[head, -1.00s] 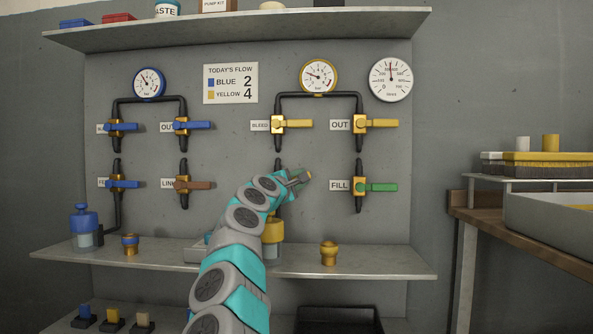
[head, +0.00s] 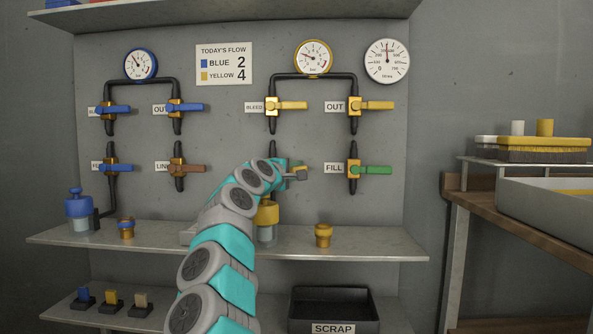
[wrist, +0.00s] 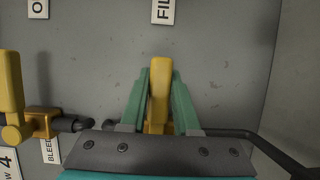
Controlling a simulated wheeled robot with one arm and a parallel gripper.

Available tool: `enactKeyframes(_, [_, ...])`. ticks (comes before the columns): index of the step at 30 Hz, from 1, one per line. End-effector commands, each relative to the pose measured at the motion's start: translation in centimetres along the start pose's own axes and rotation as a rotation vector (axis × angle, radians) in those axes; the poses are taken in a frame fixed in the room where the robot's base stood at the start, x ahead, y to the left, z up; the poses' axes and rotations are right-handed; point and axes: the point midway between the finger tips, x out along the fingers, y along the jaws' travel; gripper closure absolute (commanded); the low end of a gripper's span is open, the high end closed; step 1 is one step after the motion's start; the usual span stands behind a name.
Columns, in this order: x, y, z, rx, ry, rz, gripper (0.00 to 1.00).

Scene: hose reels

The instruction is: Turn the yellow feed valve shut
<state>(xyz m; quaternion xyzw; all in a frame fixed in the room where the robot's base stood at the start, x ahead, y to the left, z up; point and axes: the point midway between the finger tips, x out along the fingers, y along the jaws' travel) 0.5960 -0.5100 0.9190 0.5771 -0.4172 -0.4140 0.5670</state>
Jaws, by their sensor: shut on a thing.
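The yellow feed valve is mostly hidden by my arm in the head view, at the lower left of the yellow pipework. Its yellow handle (wrist: 159,92) stands between my two green fingers in the wrist view, crosswise to the dark pipe (wrist: 235,133). My gripper (head: 300,173) is shut on that handle, with the fingers (wrist: 160,95) along both its sides. In the head view the gripper points right, towards the FILL label (head: 334,168). The valve's own label is hidden.
The yellow bleed valve (head: 287,105) sits above, and the yellow out valve (head: 370,105) above right. The green-handled fill valve (head: 370,170) is to the right. A shelf (head: 375,242) with a yellow-brass fitting (head: 323,235) runs below. A black scrap bin (head: 335,308) stands lower down.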

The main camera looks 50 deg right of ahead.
Motion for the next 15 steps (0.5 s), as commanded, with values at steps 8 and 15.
enactKeyframes(8, [0.07, -0.17, 0.08, 0.001, -0.001, -0.003, 0.58])
enactKeyframes(15, [0.04, -0.11, 0.04, 0.0, -0.001, -0.002, 0.4])
